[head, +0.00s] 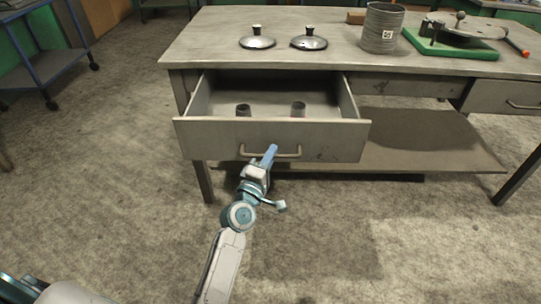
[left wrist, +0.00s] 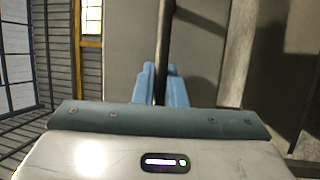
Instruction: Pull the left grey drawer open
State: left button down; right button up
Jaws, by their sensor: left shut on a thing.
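The left grey drawer (head: 330,142) stands pulled out from the workbench, its inside in view. Two small dark cylindrical things, a left one (head: 243,110) and a right one (head: 298,109), are in it. My left gripper (head: 270,155) is at the drawer's front, shut on the middle of the bar handle (head: 290,155). In the left wrist view the blue fingers (left wrist: 163,85) are on both sides of the dark handle bar (left wrist: 166,40). My right gripper is not in view.
The grey workbench top (head: 220,40) carries two lidded-looking discs (head: 257,42) (head: 309,42), a metal can (head: 381,28) and a green-based device (head: 450,45). A second, closed drawer (head: 505,98) is at the right. A blue cart (head: 45,70) stands at the left. Floor before the bench is clear.

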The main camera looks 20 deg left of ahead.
pick_arm(q)
jog(key=c, duration=1.5)
grip_release()
jog(key=shift+s+f, duration=0.1)
